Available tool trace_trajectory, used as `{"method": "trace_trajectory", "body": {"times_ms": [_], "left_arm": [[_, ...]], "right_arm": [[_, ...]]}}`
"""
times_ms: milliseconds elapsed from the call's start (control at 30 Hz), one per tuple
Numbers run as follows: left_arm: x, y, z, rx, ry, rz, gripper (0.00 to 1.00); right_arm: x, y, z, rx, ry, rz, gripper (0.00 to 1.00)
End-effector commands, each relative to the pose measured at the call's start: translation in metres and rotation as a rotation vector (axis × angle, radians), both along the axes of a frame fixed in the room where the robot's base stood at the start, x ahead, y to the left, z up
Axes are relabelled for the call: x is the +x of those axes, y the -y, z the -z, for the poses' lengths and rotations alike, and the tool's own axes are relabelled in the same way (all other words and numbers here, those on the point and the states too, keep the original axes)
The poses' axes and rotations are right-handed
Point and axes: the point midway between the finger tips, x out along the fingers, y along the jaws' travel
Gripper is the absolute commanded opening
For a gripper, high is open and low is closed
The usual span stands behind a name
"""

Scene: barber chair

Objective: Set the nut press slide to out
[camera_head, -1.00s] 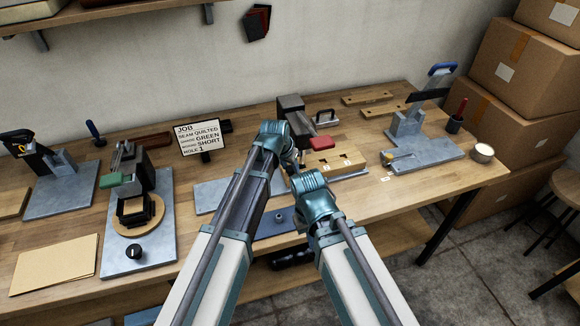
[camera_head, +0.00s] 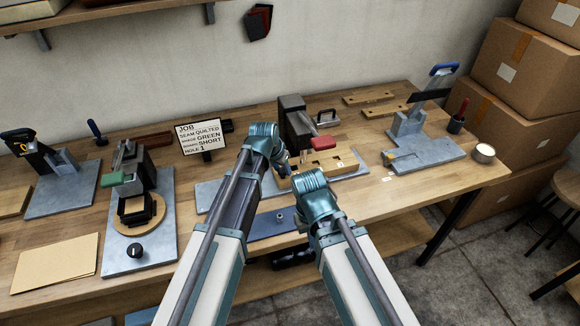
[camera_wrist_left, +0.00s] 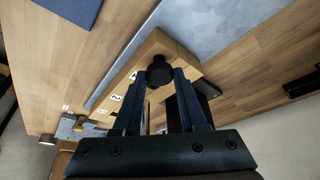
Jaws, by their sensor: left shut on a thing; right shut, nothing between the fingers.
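The nut press stands at mid-table with a dark upright body (camera_head: 292,120) and a red handle (camera_head: 323,143). Its wooden slide (camera_head: 328,160), with several holes and number labels, lies in front. My left gripper (camera_head: 283,163) is at the slide's left end. In the left wrist view, its fingers (camera_wrist_left: 157,95) are shut on a round black knob (camera_wrist_left: 160,71) at the end of the wooden slide (camera_wrist_left: 146,58). My right gripper (camera_head: 313,186) is in front of the slide, shut and empty; its fingertips are mostly hidden by its wrist.
A job card (camera_head: 199,136) stands behind left. A green-handled press (camera_head: 120,178) is to the left, a blue-handled press (camera_head: 410,125) to the right. A blue mat (camera_head: 272,223) lies at the front edge. Cardboard boxes (camera_head: 535,55) are stacked at right.

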Motion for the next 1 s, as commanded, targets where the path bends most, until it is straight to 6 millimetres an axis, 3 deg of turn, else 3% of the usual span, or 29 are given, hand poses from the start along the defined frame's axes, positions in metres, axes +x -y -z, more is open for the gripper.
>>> {"method": "trace_trajectory", "body": {"times_ms": [600,800,1000], "left_arm": [[-0.054,-0.161,0.000,0.002,-0.002,-0.007,0.00],[-0.066,-0.199,0.000,0.002,-0.003,-0.004,0.00],[-0.074,-0.225,0.000,0.002,-0.003,-0.002,0.00]], "right_arm": [[0.000,0.000,0.000,0.000,0.000,0.000,0.00],[0.000,0.000,0.000,0.000,0.000,0.000,0.00],[0.000,0.000,0.000,0.000,0.000,0.000,0.00]]}}
